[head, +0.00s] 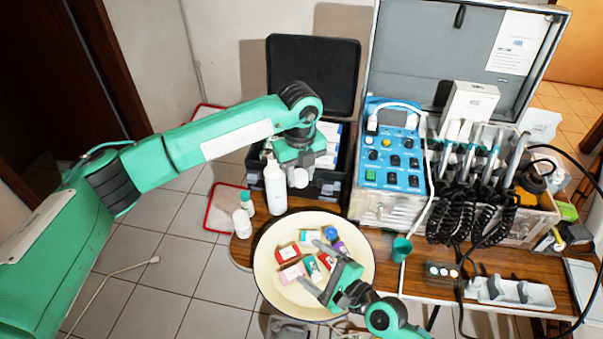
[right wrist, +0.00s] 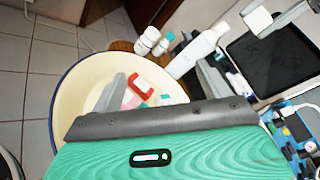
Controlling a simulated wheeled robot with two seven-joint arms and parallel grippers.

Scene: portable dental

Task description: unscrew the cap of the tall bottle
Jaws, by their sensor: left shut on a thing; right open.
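The tall white bottle (head: 275,188) stands upright on the wooden table behind the basin. My left gripper (head: 299,170) is just right of the bottle's upper part, shut on a small white piece (head: 298,179) that looks like the cap. In the right wrist view this piece (right wrist: 257,20) is clearly apart from the bottle. My right gripper (head: 319,267) is open over the basin, its fingers spread with nothing between them.
The cream basin (head: 265,275) holds several small boxes. Two small white bottles (head: 242,223) stand left of the tall bottle. A black open case (head: 330,195) lies behind it. A blue control unit (head: 390,160) and a green cup (head: 401,249) are to the right.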

